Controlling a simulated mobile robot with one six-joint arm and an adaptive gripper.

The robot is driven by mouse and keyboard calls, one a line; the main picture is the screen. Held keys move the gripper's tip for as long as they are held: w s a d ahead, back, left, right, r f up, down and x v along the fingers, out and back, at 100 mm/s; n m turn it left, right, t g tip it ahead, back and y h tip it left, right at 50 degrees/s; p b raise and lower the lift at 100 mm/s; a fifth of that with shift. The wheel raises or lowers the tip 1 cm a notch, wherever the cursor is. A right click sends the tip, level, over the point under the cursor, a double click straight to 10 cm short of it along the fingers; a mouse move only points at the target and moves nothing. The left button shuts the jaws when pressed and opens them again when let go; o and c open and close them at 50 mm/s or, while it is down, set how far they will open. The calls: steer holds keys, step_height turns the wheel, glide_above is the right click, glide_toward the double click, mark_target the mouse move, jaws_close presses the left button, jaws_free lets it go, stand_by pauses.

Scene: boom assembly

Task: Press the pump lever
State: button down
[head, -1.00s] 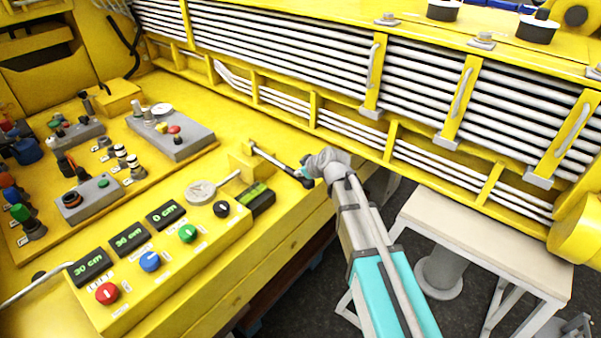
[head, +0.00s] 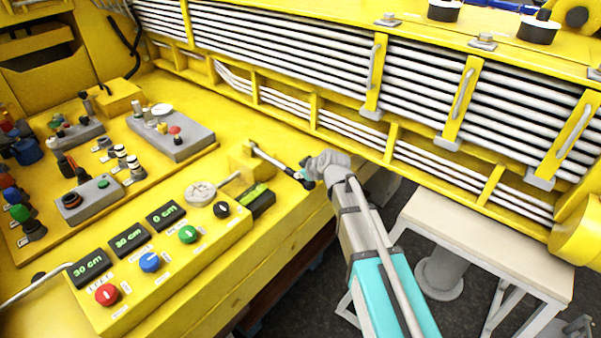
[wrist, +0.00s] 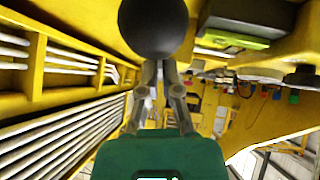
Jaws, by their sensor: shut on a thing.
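The pump lever (head: 275,162) is a thin metal rod with a black end. It sticks out from a yellow block (head: 240,161) on the console towards my arm. My gripper (head: 305,172) is at the lever's black end, shut on it. In the wrist view the lever's round black knob (wrist: 153,25) fills the top centre. My gripper's two fingers (wrist: 160,72) come together right at it. The knob hides the fingertips and most of the rod there.
A round gauge (head: 199,192), a green-lit black box (head: 258,201), coloured knobs and three displays (head: 128,240) sit on the console beside the lever. The yellow boom with white pipes (head: 270,45) runs close behind my gripper. A pale table (head: 485,236) stands at right.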

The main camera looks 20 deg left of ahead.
steer(key=a+r+p+v, duration=0.1)
steer(key=p+v, duration=0.8)
steer(key=v, duration=0.3)
steer(key=shift+d+r, duration=0.15)
steer(key=shift+r, duration=0.25)
steer(key=shift+w, duration=0.1)
stand_by(2.2)
steer(key=s+d+f+m+g+h+b, duration=0.1)
steer(key=s+d+f+m+g+h, duration=0.1)
steer(key=d, duration=0.8)
steer(key=s+d+f+m+g+h+b, duration=0.1)
steer(key=s+d+f+m+h, duration=0.2)
steer(key=d, duration=0.7)
steer(key=s+d+f+m+g+h+b, duration=0.2)
steer(key=s+d+f+m, duration=0.3)
steer(key=s+d+m, duration=0.2)
steer(key=d+m, duration=0.2)
steer(key=d, duration=0.2)
steer(key=shift+f+g+h, duration=0.2)
steer(key=shift+g+h, duration=0.1)
steer(key=shift+s, duration=0.1)
steer(key=shift+a, duration=0.15)
